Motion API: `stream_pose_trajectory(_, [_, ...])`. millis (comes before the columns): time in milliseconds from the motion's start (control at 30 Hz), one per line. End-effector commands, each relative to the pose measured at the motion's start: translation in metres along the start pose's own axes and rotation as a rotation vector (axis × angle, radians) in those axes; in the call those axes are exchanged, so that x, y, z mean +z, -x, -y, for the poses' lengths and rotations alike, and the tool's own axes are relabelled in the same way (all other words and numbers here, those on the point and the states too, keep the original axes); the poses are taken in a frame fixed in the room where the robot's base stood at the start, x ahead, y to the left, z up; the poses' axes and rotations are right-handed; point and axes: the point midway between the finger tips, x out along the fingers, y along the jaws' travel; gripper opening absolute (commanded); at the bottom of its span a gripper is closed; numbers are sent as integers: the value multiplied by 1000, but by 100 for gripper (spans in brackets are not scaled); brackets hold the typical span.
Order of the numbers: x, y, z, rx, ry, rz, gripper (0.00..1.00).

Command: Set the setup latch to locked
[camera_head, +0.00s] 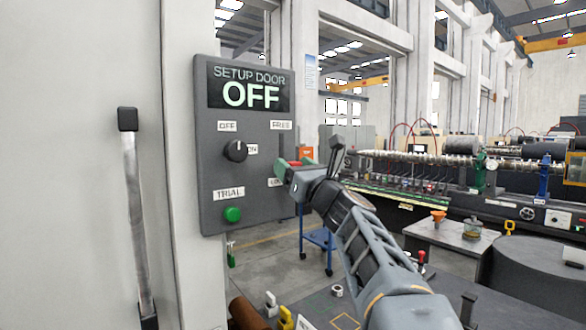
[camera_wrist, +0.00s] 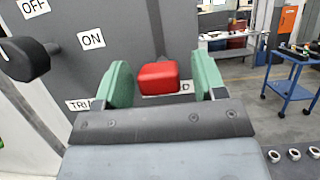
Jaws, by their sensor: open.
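The grey control panel (camera_head: 215,160) has a slot at its right side, with a label reading FREE (camera_head: 281,125) above and a partly covered label (camera_head: 275,183) below. The latch's red knob (camera_wrist: 163,76) sits low on the panel, near a label (camera_wrist: 186,87) of which only a final D shows. In the head view the red knob (camera_head: 295,163) is partly hidden by my gripper (camera_head: 301,170). My gripper's green fingers (camera_wrist: 163,84) are open, one on each side of the knob, with gaps visible in the wrist view.
A black dial (camera_head: 235,150) and a green button (camera_head: 232,214) are left of the slot. The display (camera_head: 249,93) reads SETUP DOOR OFF. A door handle (camera_head: 135,215) stands at left. A blue cart (camera_head: 318,240) is behind my arm.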

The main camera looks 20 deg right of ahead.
Motion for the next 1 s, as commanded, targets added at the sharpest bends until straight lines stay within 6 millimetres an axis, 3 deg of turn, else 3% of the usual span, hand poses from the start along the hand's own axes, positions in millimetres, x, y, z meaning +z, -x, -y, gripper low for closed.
stream_pose_trajectory(600, [-2,112,0,-3,2,-1,64])
stream_pose_trajectory(800, [-2,129,0,-2,1,-2,64])
stream_pose_trajectory(1000, [-1,133,0,1,-1,-2,64])
